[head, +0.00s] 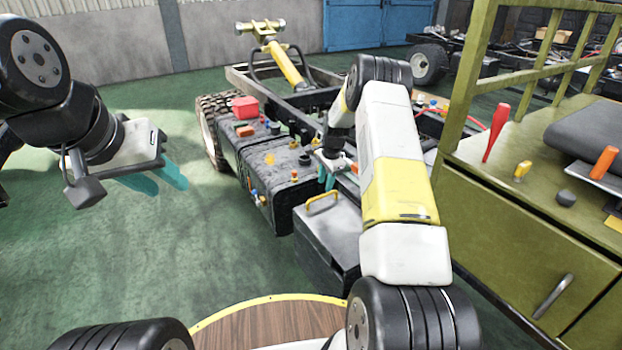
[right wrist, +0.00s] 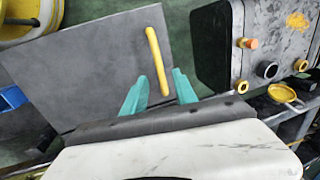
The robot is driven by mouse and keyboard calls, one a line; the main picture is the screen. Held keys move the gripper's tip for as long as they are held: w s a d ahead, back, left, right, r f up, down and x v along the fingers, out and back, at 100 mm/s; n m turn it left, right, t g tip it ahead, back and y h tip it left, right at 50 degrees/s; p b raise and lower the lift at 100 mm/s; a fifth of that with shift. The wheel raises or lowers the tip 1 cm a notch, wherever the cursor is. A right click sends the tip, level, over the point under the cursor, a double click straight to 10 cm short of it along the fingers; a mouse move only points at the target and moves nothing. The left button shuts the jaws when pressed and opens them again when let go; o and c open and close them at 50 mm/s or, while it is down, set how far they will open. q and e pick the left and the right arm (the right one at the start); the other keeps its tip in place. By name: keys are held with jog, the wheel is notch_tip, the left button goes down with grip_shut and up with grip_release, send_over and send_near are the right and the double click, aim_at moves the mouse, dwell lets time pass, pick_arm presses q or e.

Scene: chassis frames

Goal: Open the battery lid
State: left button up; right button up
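The battery box with a flat grey lid (head: 332,228) stands low beside the chassis, and the lid appears closed. The lid also fills the left of the right wrist view (right wrist: 95,70). Its yellow bar handle shows in the head view (head: 322,202) and the right wrist view (right wrist: 155,58). My right gripper (head: 326,176) is above the lid's far edge. In its wrist view the teal fingers (right wrist: 160,85) are apart, with the handle's lower end between them in the picture; I cannot tell the height gap. My left gripper (head: 160,180) is open and empty over the floor.
A black tank (head: 285,190) with caps and fittings lies just behind the battery box. A green cabinet (head: 520,240) with tools on top stands close on the right. Green floor (head: 110,260) is clear at the left.

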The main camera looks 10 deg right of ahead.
aim_at(324, 196)
jog(key=f, duration=0.3)
jog(key=w+f, duration=0.1)
jog(key=f, duration=0.1)
jog(key=shift+a+f, duration=0.15)
jog(key=shift+f, duration=0.05)
grip_shut()
dwell(1.2)
